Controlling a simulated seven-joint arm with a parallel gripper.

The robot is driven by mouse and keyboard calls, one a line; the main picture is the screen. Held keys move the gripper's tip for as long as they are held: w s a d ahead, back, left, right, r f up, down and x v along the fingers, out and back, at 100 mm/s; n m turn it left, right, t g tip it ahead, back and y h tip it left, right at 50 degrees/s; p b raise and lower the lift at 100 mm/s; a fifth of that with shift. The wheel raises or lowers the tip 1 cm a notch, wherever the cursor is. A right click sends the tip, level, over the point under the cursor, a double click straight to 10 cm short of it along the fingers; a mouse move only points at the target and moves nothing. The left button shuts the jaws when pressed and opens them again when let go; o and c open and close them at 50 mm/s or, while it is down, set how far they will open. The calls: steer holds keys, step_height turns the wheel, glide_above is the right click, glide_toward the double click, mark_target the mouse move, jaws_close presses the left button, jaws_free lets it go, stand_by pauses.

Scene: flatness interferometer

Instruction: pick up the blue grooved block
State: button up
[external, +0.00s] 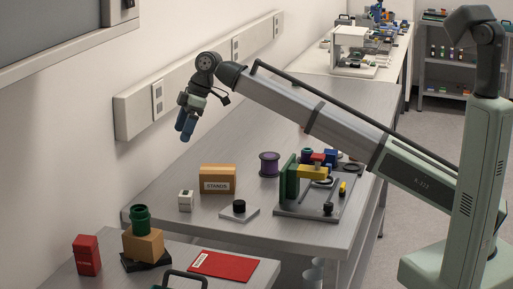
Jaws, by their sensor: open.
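The fixture has a grey base plate (305,209), a green upright plate (289,177) and a yellow piece (313,172). My gripper (185,133), with blue fingers, hangs in the air near the wall at the left, fingers pointing down. It is open and empty, well left of the block and higher in the picture.
A purple spool (269,164), a box labelled "STANDS" (217,180), a small white box (186,201) and a pad with a black knob (239,207) stand left of the fixture.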

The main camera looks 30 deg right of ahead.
steer(key=w+d+f+m+t, duration=0.15)
steer(key=w+d, duration=0.35)
steer(key=d, duration=0.7)
steer(key=w+d+m+h, duration=0.15)
steer(key=w+d, duration=0.35)
steer(key=d, duration=0.7)
steer(key=w+d+m+t, duration=0.15)
steer(key=w+d, duration=0.35)
steer(key=d, duration=0.8)
steer(key=s+d+f+m+g+h, duration=0.1)
steer(key=s+d+f+m, duration=0.15)
steer(key=d, duration=0.95)
steer(key=g+h, duration=0.2)
steer(key=g, duration=0.1)
glide_above(330, 157)
steer(key=w+d, duration=0.1)
steer(key=w, duration=0.1)
step_height(330, 157, down, 3)
steer(key=f, duration=0.7)
steer(key=shift+w+d+f, duration=0.15)
steer(key=shift+w+f, duration=0.1)
steer(key=shift+s+d+f, duration=0.1)
steer(key=shift+s+f, duration=0.05)
steer(key=shift+f, duration=2.45)
steer(key=c, duration=1.2)
steer(key=shift+r, duration=0.1)
steer(key=shift+c, duration=0.2)
